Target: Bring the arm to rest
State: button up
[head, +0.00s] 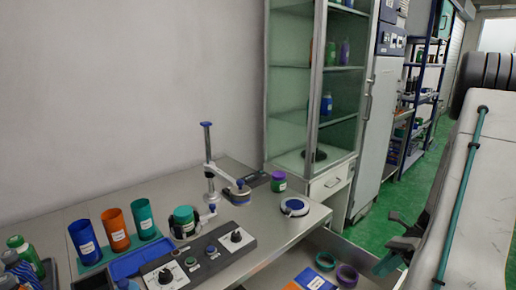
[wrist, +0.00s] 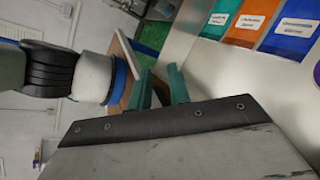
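My gripper (head: 388,243) hangs at the right in the head view, below my pale arm. It is beyond the right end of the workbench and apart from everything on it. In the wrist view its two teal fingers (wrist: 160,88) stand apart with a gap between them, and I see nothing held. The sleeve applicator (head: 211,165), a post with a side arm and round head, stands on the bench.
A glass cabinet (head: 340,95) stands behind. Green and purple rings (head: 346,275) lie lower right. Green floor (head: 395,205) is open beyond.

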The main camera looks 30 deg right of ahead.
jog(key=w+a+r+n+g+h, duration=0.2)
jog(key=a+r+n+h, duration=0.2)
jog(key=a+r+n, duration=0.25)
jog(key=w+a+r+n+g+h, duration=0.3)
jog(key=a+r+n, duration=0.3)
jog(key=a, duration=0.1)
jog(key=s+a+r+n+t+h, duration=0.5)
jog(key=a+r+n, duration=0.3)
jog(key=a+n, duration=0.4)
jog(key=shift+s+a+n+h, duration=0.25)
jog(key=shift+s+n+h, duration=0.4)
jog(key=shift+n, duration=1)
